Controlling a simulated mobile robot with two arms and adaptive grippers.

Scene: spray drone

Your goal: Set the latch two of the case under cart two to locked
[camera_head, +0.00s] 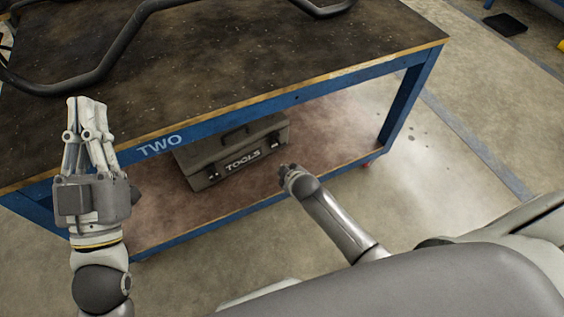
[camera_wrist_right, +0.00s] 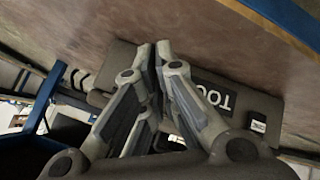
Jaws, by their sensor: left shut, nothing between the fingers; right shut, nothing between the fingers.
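The grey-brown tool case (camera_head: 190,157) with a TOOLS label sits on the lower shelf of the blue cart (camera_head: 272,103) marked TWO. A small latch (camera_head: 213,176) shows left of the label. The area near the label's right end is small and dark in the head view. In the upside-down right wrist view, the case (camera_wrist_right: 120,62) fills the middle, with one latch (camera_wrist_right: 258,126) beside the label. My right gripper (camera_wrist_right: 163,50) is shut, close in front of the case, hiding part of its front. My left gripper (camera_head: 88,104) is shut and empty beside the cart's top. I cannot tell the latches' settings.
The cart's lower shelf (camera_head: 325,150) is bare right of the case. The cart's top edge overhangs the case. A dark bent tube frame (camera_head: 95,75) lies on the top. Open concrete floor (camera_head: 470,150) is at the right.

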